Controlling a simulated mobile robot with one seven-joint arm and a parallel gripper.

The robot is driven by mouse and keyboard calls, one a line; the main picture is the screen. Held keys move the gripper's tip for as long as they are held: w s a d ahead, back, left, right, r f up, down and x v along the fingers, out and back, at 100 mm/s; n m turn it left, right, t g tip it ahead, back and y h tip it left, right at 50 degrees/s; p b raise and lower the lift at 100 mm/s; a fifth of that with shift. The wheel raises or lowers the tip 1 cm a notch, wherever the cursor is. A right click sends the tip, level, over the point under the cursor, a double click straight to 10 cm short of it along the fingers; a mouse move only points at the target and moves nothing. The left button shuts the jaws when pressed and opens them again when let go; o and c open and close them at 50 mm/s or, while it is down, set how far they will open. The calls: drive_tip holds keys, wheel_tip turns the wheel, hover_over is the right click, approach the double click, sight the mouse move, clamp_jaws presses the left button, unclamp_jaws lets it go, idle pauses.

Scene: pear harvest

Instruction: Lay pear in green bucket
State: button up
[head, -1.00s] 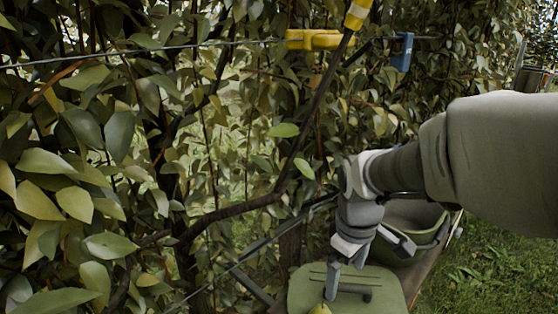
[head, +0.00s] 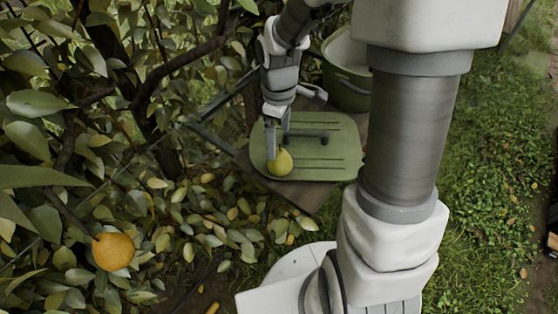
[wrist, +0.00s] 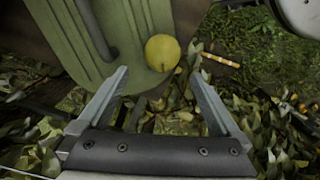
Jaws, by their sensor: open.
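A yellow-green pear (head: 280,162) lies near the front edge of a flat green board (head: 335,150). In the wrist view the pear (wrist: 163,52) shows just beyond the fingertips, between their lines. My gripper (head: 278,142) points down over the board, right at the pear, with its fingers apart; they also show spread and empty in the wrist view (wrist: 159,71). I cannot tell whether a finger touches the pear. The green bucket (head: 348,88) stands behind the board; my arm hides part of it, and its inside shows only in part.
The green board lies on a brown wooden surface (head: 313,196). An orange-yellow fruit (head: 113,251) is among the leaves at lower left. Dense foliage fills the left side. Grass lies open on the right.

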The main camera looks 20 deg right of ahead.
sight(279, 149)
wheel_tip(279, 149, down, 4)
drive_tip(key=shift+f+b, duration=0.25)
drive_tip(key=shift+b, duration=0.15)
drive_tip(key=f, duration=0.1)
drive_tip(key=f+b, duration=0.1)
drive_tip(key=f, duration=0.3)
drive_tip(key=shift+s+f+b, duration=0.1)
drive_tip(key=shift+s+b, duration=0.15)
drive_tip(key=shift+b, duration=0.1)
drive_tip(key=c, duration=1.5)
